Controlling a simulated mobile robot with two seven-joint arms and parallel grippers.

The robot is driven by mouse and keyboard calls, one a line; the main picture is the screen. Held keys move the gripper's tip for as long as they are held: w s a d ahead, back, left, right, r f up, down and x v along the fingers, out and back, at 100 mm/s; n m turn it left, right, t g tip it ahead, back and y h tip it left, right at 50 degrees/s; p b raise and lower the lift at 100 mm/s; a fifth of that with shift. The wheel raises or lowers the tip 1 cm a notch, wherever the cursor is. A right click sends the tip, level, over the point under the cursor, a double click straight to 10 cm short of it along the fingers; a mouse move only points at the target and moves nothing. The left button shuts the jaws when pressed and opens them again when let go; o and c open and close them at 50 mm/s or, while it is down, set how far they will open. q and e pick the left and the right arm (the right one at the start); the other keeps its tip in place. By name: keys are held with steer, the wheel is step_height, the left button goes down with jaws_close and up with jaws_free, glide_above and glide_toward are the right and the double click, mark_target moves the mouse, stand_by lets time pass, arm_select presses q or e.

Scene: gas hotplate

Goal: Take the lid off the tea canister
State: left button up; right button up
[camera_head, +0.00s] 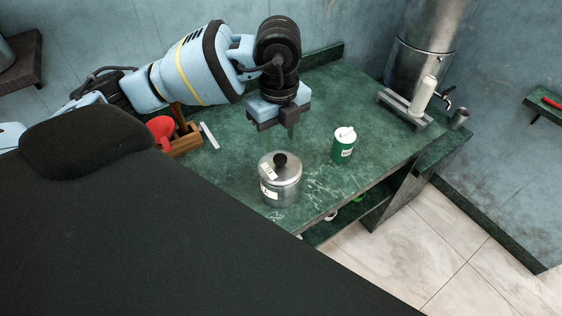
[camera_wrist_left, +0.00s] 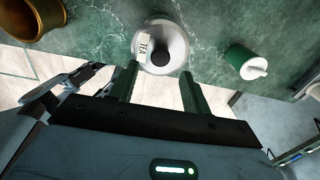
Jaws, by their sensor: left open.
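The tea canister (camera_head: 281,188) is a silver metal cylinder standing upright on the green counter. Its lid (camera_head: 290,170) is on it, with a round black knob (camera_head: 280,160) on top and a white label. In the left wrist view the lid (camera_wrist_left: 174,38) is seen from above, and its label reads TEA. My left gripper (camera_head: 281,130) points down above the counter, just behind the canister in the head view. Its green fingers (camera_wrist_left: 160,90) are apart with nothing between them, short of the knob. My right gripper is in neither view.
A green container with a white top (camera_head: 344,145) stands right of the canister. A red jug (camera_head: 161,130) and a wooden box (camera_head: 184,140) are at the left. A metal urn (camera_head: 420,60) and a white bottle (camera_head: 422,97) stand at the back right. The counter's front edge is close to the canister.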

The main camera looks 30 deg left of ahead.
mark_target(280, 158)
arm_select(q)
steer(key=shift+f, duration=0.65)
steer(key=shift+d+f, duration=0.1)
steer(key=shift+f, duration=2.5)
steer(key=c, duration=0.9)
steer(key=shift+c, duration=0.2)
steer(key=shift+r, duration=0.15)
